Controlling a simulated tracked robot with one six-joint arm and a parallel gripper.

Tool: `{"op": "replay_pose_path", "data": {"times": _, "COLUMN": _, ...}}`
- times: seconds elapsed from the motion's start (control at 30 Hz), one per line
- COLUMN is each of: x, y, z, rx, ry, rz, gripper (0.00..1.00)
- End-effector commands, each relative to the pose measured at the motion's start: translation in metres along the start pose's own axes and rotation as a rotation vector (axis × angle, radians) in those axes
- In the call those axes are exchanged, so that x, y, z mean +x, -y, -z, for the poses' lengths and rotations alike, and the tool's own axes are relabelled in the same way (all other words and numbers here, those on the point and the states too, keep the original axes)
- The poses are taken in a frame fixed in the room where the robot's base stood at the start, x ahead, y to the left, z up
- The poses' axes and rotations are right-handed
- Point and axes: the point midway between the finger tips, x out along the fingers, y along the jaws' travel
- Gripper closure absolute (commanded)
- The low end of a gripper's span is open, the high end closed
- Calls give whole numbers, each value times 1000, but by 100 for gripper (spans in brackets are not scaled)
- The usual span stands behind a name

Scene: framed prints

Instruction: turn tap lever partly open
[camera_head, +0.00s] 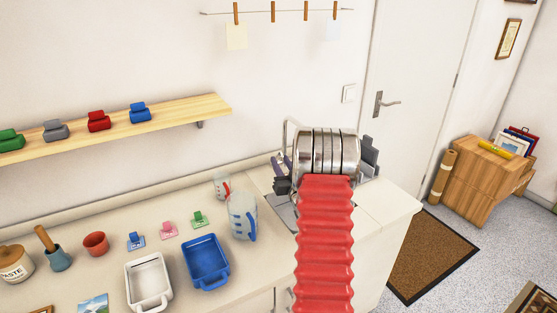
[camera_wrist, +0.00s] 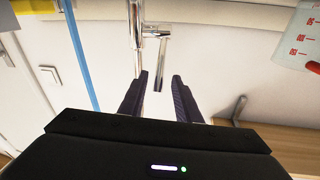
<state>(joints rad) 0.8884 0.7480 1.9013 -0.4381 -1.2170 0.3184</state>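The chrome tap (camera_wrist: 138,35) shows at the top of the wrist view. A short chrome lever (camera_wrist: 161,62) joins it from the side, its end pointing towards my gripper. My gripper (camera_wrist: 160,77) has its two dark purple fingers apart, with the lever end in the gap between them in the picture. I cannot tell whether either finger touches it. In the head view the curved tap spout (camera_head: 287,128) shows beside my metal wrist; my wrist and red arm hide the lever and most of the sink area.
A clear jug with a blue handle (camera_head: 243,215) and a smaller red-handled jug (camera_head: 221,186) stand left of the tap. A blue tub (camera_head: 206,262) and a white tub (camera_head: 149,283) sit on the counter. A wooden shelf (camera_head: 190,112) with coloured clips runs along the wall.

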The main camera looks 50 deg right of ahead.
Motion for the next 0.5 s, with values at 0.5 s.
{"op": "replay_pose_path", "data": {"times": 0.5, "x": -38, "y": 1, "z": 0, "rx": -1, "ry": -1, "rz": 1, "gripper": 70}}
